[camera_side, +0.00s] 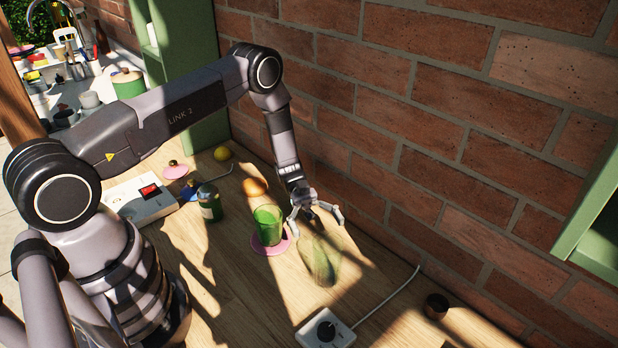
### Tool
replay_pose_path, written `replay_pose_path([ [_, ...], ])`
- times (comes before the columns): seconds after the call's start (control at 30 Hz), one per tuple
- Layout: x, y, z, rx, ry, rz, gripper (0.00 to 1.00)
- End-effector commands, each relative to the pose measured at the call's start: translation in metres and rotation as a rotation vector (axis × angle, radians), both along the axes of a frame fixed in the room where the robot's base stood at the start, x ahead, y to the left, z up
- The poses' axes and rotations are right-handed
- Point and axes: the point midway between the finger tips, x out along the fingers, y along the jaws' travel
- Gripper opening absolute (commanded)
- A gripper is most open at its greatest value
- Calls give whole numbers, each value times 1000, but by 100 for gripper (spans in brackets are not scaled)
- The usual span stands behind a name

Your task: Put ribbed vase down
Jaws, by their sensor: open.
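The ribbed vase, which appears to be the clear greenish glass vessel (320,262), stands on the wooden table in the side view, in front of the brick wall. My gripper (316,220) is just above and beside its top, with its fingers spread open. I cannot tell whether a finger touches the glass. The vase looks upright, and its ribs are too faint to make out clearly.
A green glass (268,222) stands on a pink coaster (284,243) close left of the vase. A control box (326,331) with a cable is in front.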

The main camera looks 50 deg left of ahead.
Motion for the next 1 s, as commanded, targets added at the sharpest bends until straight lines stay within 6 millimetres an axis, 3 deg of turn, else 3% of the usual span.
replay_pose_path([
  [0.2, 18, 44, -1, 1, -2, 3, 87],
  [0.4, 26, 64, 0, -1, 0, 0, 87],
  [0.8, 28, 66, 1, 3, 0, 4, 87],
  [1.0, 49, 39, 24, 126, -46, 156, 87],
])
